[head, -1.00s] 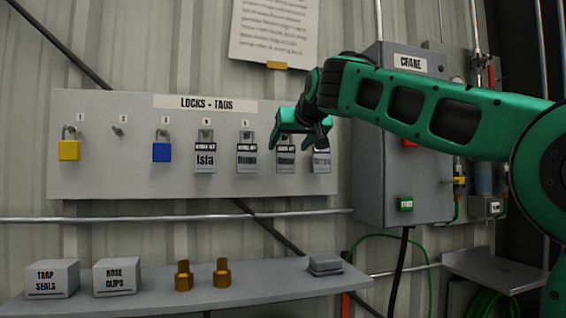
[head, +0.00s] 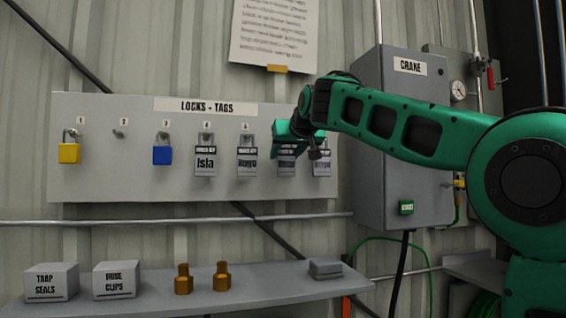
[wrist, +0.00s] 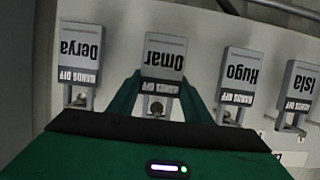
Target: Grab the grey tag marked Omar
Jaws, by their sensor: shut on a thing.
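The grey tag marked Omar (wrist: 163,58) appears upside down in the wrist view, between the Derya tag (wrist: 80,52) and the Hugo tag (wrist: 238,78). My gripper (wrist: 158,98) has one finger on each side of it, near its shackle end, and is shut on it. The tag still lines up with its neighbours at the board. In the head view the Omar tag (head: 286,166) shows partly below my gripper (head: 289,138), which hides its top. The Isla tag (head: 205,162) hangs farther left on the grey board (head: 120,185).
A yellow padlock (head: 69,153) and a blue padlock (head: 161,155) hang at the board's left, with a bare peg (head: 120,134) between them. A grey crane box (head: 430,120) stands right of the board. A shelf (head: 150,305) below holds boxes and brass fittings.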

